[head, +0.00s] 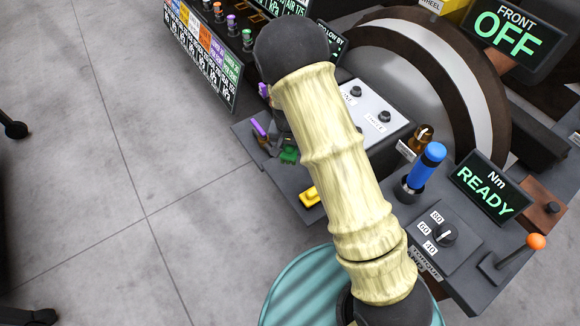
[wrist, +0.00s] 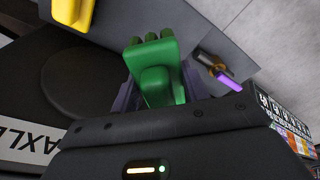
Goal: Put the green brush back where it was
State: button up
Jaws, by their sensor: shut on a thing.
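The green brush (wrist: 155,70) sits between the two fingers of my gripper (wrist: 160,95) in the wrist view, and the gripper is shut on it. The brush's stubby ends point away from the palm, over a grey surface. A small green part of the brush (head: 289,155) shows in the head view, beside my arm and over the grey bench (head: 295,182). My arm hides most of my gripper in the head view. I cannot tell whether the brush touches the surface.
A yellow object (head: 310,196) and a purple-handled tool (head: 259,128) are close by on the bench; the purple one shows in the wrist view (wrist: 228,80). A white panel with knobs (head: 375,110), a blue-handled lever (head: 427,165) and a wheel lie right.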

jog(key=b, duration=0.1)
send_over(291, 170)
jog(key=shift+s+a+f, duration=0.1)
jog(key=shift+f, duration=1.45)
jog(key=shift+s+f, duration=0.1)
jog(key=shift+f, duration=1.45)
jog(key=shift+f, duration=0.1)
jog(key=shift+f+b, duration=0.55)
jog(key=shift+f, duration=1.25)
jog(key=shift+f, duration=0.15)
jog(key=o, duration=1.1)
